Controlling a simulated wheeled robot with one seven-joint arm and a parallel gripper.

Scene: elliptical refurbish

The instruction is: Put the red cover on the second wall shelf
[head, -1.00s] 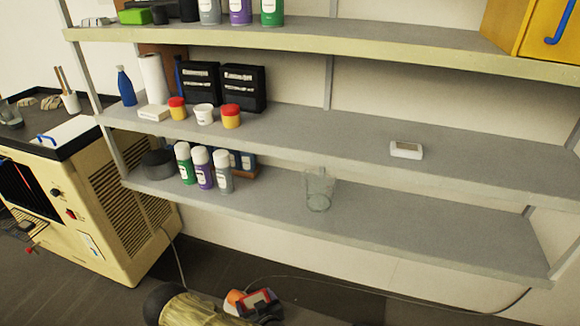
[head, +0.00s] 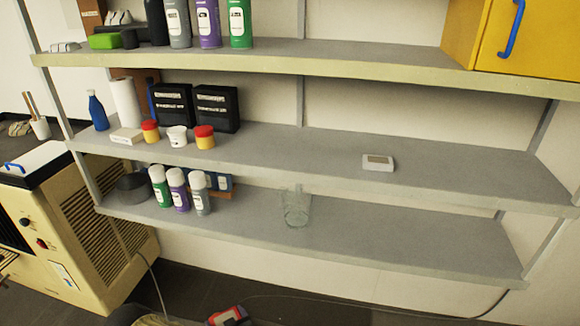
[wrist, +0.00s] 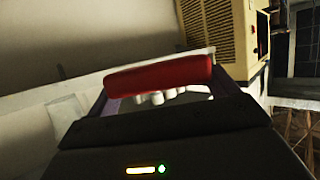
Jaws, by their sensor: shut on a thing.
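The red cover (wrist: 160,76) shows in the wrist view as a rounded red bar spanning the space between the fingertips. My gripper (wrist: 163,84) is shut on it. In the head view only a small red and grey part at the bottom edge shows, and I cannot tell cover from gripper there. The wall shelf has three boards in view: a top board (head: 350,62), a middle board (head: 300,145) and a lower board (head: 370,240). The gripper is low, in front of the lower board and apart from the shelf.
On the middle board stand jars, black boxes (head: 215,107) and a small white device (head: 378,163); its middle and right have free room. A clear glass (head: 297,207) and spray cans (head: 178,188) stand on the lower board. A yellow cabinet (head: 530,38) is at upper right.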

